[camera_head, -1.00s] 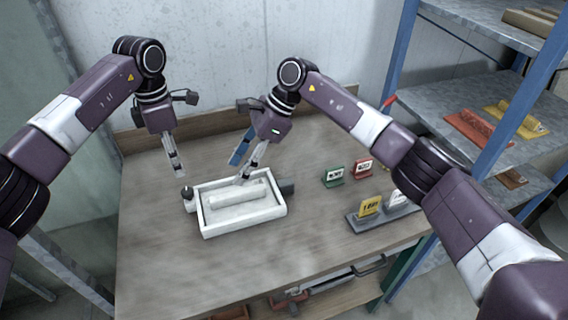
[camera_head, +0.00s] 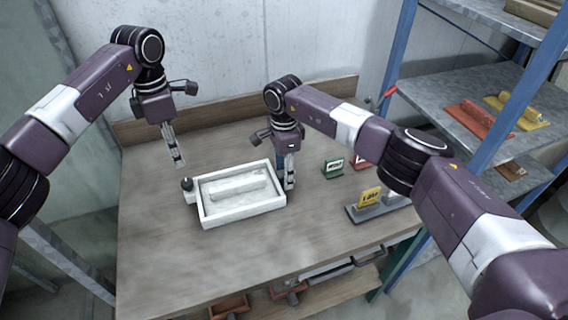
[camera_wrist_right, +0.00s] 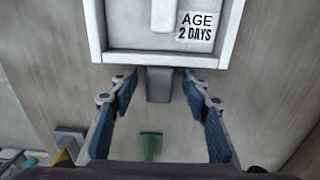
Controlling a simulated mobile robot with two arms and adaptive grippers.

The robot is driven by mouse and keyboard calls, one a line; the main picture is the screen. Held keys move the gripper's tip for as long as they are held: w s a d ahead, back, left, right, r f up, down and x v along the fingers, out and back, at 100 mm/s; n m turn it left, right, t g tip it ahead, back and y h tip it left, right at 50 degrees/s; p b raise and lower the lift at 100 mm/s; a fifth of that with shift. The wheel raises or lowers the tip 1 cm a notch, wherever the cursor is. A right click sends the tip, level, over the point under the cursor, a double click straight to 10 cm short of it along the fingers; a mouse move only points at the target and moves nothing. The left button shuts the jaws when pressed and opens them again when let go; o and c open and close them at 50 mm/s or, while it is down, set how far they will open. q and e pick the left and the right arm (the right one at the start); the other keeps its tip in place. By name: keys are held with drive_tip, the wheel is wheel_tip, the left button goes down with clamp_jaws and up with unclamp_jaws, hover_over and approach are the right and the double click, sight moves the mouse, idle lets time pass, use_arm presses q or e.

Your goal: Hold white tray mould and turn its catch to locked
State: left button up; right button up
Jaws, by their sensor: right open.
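The white tray mould (camera_head: 246,215) lies flat on the bench, with a pale long block inside. A dark round knob (camera_head: 187,184) sits at its left side. In the right wrist view, the tray's near rim (camera_wrist_right: 160,58) shows, with a grey block (camera_wrist_right: 159,84) sticking out from it. My right gripper (camera_wrist_right: 160,88) is open, its blue-padded fingers on either side of that block with gaps. In the head view my right gripper (camera_head: 290,187) points down at the tray's right side. My left gripper (camera_head: 179,164) hangs above and behind the knob, empty; its opening is unclear.
Shelves (camera_head: 480,95) with coloured pieces stand at the right. The front left of the bench (camera_head: 155,255) is clear.

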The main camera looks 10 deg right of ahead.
drive_tip(key=shift+f, duration=0.35)
drive_tip(key=shift+c, duration=0.5)
